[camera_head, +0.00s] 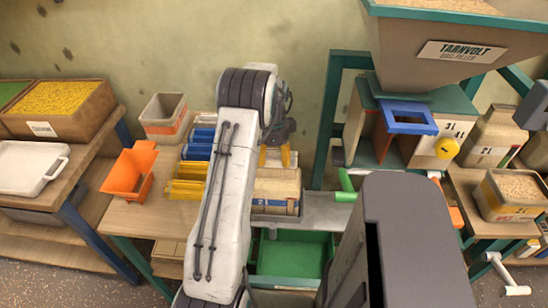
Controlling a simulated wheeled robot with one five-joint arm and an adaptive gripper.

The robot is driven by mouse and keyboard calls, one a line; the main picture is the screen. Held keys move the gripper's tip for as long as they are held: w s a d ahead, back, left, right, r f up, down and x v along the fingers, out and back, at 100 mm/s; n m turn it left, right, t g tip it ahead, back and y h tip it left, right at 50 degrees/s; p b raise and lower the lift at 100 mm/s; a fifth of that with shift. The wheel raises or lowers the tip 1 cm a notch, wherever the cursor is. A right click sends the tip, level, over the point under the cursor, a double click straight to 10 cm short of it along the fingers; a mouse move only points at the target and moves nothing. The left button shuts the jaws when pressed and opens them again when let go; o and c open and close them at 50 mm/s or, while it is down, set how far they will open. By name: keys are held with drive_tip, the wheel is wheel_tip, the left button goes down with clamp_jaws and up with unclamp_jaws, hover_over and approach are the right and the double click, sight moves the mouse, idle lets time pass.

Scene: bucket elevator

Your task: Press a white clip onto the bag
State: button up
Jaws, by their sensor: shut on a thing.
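My gripper (275,157) shows partly behind my arm, with its yellow fingers pointing down just behind the top of a tan bag. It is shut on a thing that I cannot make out. The bag (279,188) stands upright on the bench, with a blue mark and a label low on its front. My arm hides its left side. White clips (206,118) lie in the back row of a clip rack, with blue clips (198,147) and yellow clips (186,182) in front of them. My arm covers the right part of the rack.
An orange scoop-like bin (130,173) and a grey-orange tub (165,119) stand left of the rack. A green crate (296,256) sits below the bench. The hopper (445,45) and a blue frame (407,117) stand at right. A green handle (345,187) is right of the bag.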

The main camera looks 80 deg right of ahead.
drive_tip(key=shift+f, duration=0.25)
drive_tip(key=shift+f+b, duration=0.35)
drive_tip(key=shift+f+b, duration=0.65)
drive_tip(key=shift+f, duration=0.2)
idle(0.8)
drive_tip(key=o, duration=1.2)
wheel_tip(320, 180, up, 12)
idle(0.4)
